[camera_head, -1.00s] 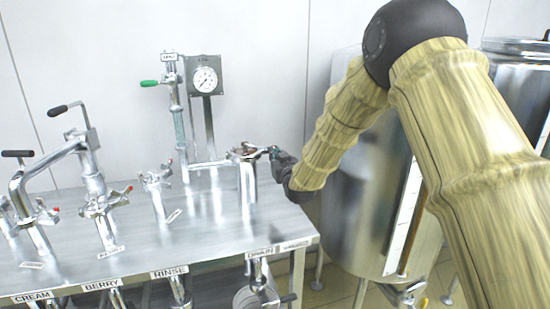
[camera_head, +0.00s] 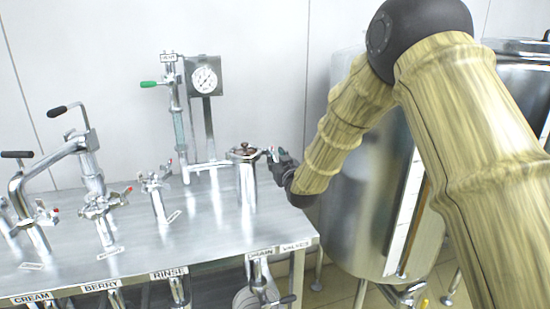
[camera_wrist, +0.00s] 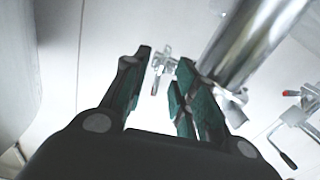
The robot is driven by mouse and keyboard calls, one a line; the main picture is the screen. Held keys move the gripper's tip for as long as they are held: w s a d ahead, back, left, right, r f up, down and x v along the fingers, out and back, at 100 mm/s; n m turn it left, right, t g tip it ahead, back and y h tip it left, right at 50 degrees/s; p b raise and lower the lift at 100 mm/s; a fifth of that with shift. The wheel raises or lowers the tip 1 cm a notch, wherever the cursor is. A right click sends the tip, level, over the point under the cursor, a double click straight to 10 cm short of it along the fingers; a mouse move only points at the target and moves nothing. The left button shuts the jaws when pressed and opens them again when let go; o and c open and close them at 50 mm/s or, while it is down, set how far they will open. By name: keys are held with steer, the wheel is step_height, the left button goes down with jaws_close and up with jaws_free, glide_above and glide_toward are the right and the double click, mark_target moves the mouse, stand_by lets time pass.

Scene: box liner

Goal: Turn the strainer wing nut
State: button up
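The strainer (camera_head: 247,185) is an upright shiny metal cylinder near the right end of the steel bench. A small brownish fitting (camera_head: 244,148), which looks like the wing nut, sits on its lid; its wings are too small to make out. My gripper (camera_head: 272,154) is just right of the strainer's top, apart from the fitting. In the wrist view my gripper (camera_wrist: 160,85) has its two teal-padded fingers apart, with nothing clearly held. A small metal fitting (camera_wrist: 161,68) shows beyond the gap between them. A large metal cylinder (camera_wrist: 255,42) passes behind the right finger.
A pressure gauge (camera_head: 205,80) and a green-handled pipe (camera_head: 150,84) stand behind the strainer. Several valves, including one with a red tip (camera_head: 155,184), stand to the left on the bench (camera_head: 190,240). A large steel tank (camera_head: 365,200) stands right of the bench.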

steer(key=v, duration=1)
steer(key=shift+s, duration=0.25)
